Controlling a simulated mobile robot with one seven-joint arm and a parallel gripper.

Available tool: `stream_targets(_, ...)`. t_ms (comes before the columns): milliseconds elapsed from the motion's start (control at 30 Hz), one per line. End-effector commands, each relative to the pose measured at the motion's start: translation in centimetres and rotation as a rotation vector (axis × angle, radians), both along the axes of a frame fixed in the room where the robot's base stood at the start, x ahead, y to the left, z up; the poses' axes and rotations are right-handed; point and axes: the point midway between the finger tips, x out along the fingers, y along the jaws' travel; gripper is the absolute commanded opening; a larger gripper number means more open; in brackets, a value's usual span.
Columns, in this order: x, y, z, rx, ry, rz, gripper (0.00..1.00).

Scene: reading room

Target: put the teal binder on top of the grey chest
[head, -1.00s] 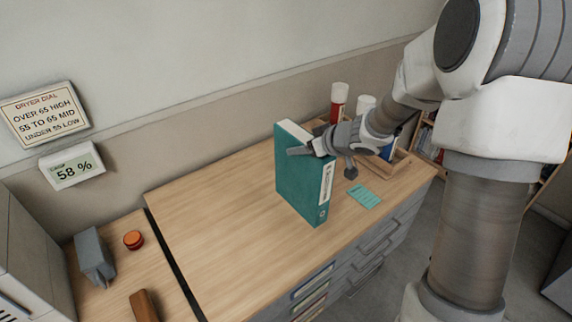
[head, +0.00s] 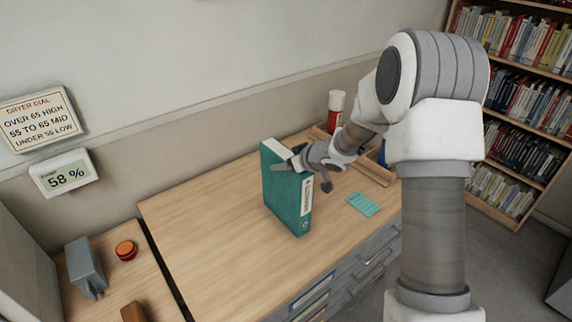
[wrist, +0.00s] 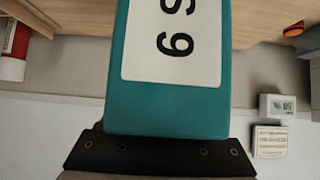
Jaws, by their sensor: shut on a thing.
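The teal binder (head: 284,197) stands upright at the wooden top of a chest with grey drawer fronts (head: 225,220). I cannot tell whether its bottom edge touches the wood or hangs just above it. A white label shows on its spine. My gripper (head: 296,162) is shut on the upper end of the binder, coming from the right. In the wrist view the binder (wrist: 165,108) fills the middle, its label showing dark characters, and its end meets the dark gripper bar. The fingertips are hidden there.
A teal card (head: 363,204) lies right of the binder. A wooden tray (head: 375,172) and a red-and-white canister (head: 336,108) stand behind. On a surface at left are a grey block-like object (head: 84,268) and an orange round item (head: 126,250). The chest top's left half is clear.

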Motion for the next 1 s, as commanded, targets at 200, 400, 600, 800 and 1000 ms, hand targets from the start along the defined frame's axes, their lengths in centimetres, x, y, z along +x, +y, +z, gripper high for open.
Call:
stream_targets(200, 0.1, 0.0, -0.2, 0.002, -0.004, 0.001, 0.0)
stream_targets(400, 0.0, 0.0, -0.3, 0.0, 0.0, 0.0, 0.92)
stream_targets(600, 0.0, 0.0, -0.3, 0.0, 0.0, 0.0, 0.92)
stream_targets(800, -0.4, -0.4, 0.7, 0.0, -0.001, -0.002, 0.92)
stream_targets(1000, -2.9, -2.2, 3.1, -0.001, -0.002, -0.004, 0.92)
